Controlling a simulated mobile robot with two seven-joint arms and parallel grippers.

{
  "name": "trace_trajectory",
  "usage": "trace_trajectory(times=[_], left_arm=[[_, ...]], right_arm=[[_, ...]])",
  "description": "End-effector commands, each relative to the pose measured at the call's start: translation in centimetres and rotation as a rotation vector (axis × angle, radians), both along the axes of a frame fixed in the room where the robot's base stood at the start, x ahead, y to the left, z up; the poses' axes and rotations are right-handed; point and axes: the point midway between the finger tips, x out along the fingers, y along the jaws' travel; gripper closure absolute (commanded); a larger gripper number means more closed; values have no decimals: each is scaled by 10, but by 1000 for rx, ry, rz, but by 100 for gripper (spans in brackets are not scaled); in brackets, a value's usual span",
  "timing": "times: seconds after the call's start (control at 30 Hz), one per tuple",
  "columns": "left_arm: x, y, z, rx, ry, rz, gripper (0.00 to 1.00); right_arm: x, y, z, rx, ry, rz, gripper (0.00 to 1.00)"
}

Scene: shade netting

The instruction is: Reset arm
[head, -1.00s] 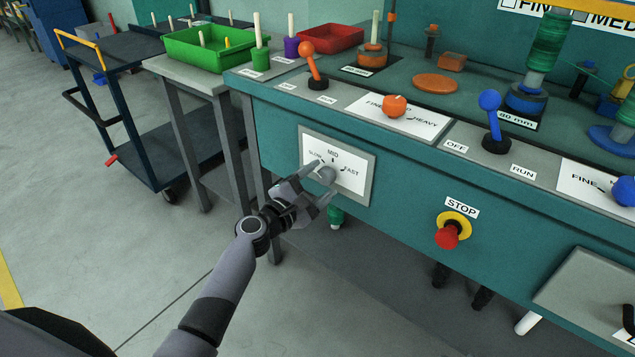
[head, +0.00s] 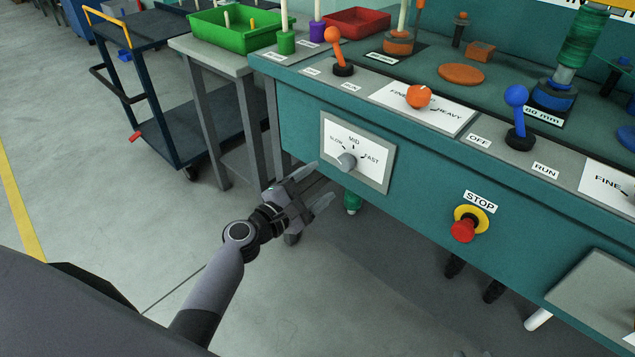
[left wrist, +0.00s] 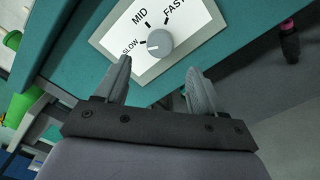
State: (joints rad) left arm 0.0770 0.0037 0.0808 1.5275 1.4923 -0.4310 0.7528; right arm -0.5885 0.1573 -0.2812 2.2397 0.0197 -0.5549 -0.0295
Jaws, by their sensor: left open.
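My left gripper (head: 317,190) is open and empty in front of the teal bench, below and left of a grey speed knob (head: 347,161). The knob sits on a white dial plate (head: 372,177) marked SLOW, MID and FAST. In the left wrist view the open fingers (left wrist: 158,88) are apart, with the knob (left wrist: 159,43) beyond them and clear of both. The knob's light mark points toward the lower left, near the SLOW side. My right gripper is not in view.
A red stop button (head: 463,230) on a yellow collar is right of the dial. Orange (head: 333,35) and blue (head: 516,96) levers stand on the bench top. A grey table with a green tray (head: 237,38) and a dark cart (head: 160,85) stand at left. The floor at left is clear.

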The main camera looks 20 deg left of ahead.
Motion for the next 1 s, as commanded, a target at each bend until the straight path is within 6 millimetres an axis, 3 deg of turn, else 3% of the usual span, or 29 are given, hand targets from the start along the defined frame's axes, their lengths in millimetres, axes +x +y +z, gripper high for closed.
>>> trace_trajectory(times=[0.37,0.47,0.7,1.0], left_arm=[[-7,-5,-5,74,-4,-15,31],[-25,-14,-15,250,-19,-50,31],[-93,-44,-45,899,-118,-209,31],[-178,-65,-55,1659,-322,-424,31]], right_arm=[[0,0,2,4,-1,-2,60],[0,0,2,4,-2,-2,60],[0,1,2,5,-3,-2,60],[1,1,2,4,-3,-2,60]])
